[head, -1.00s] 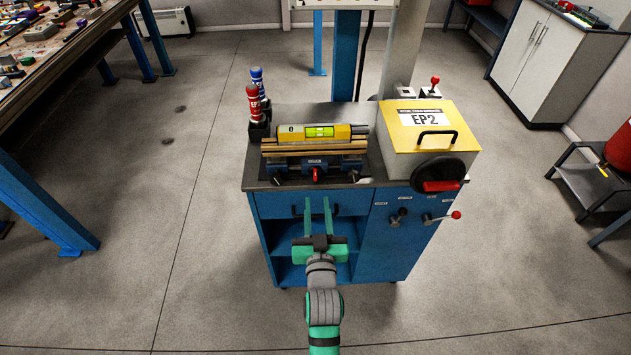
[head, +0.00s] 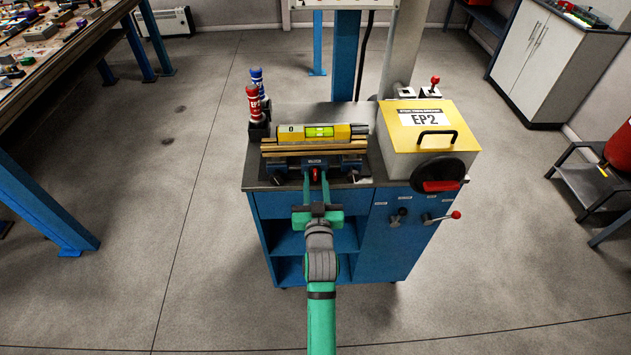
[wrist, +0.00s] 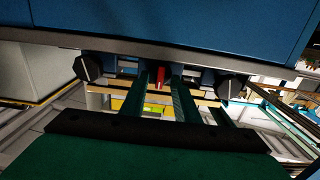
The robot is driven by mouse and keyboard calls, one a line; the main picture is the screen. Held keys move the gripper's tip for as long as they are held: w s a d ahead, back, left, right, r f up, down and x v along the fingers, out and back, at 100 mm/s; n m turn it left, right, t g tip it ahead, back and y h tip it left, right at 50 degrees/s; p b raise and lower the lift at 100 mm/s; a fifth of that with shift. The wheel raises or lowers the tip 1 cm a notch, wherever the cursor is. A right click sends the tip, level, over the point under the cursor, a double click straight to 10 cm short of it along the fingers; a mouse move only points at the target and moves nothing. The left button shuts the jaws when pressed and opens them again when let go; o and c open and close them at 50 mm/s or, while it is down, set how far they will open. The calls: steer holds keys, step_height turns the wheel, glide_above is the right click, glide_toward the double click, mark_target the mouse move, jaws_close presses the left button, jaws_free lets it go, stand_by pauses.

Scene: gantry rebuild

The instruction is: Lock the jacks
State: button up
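A blue jack fixture (head: 340,162) sits on the cabinet's front edge, below a wooden stack and a yellow level (head: 300,133). A small red lever (head: 316,174) is at its front centre, with a dark knob on each side. The left knob (head: 278,179) and right knob (head: 354,177) also show in the upside-down wrist view (wrist: 87,67) (wrist: 231,86). My gripper (head: 316,180) is open, its green fingers pointing at the fixture, one each side of the red lever. In the wrist view the lever (wrist: 160,78) shows between the fingers; contact cannot be told.
A yellow-topped EP2 box (head: 400,140) with a black wheel and red handle stands right of the fixture. Red and blue bottles (head: 254,102) stand at the left.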

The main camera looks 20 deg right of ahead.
jaws_close()
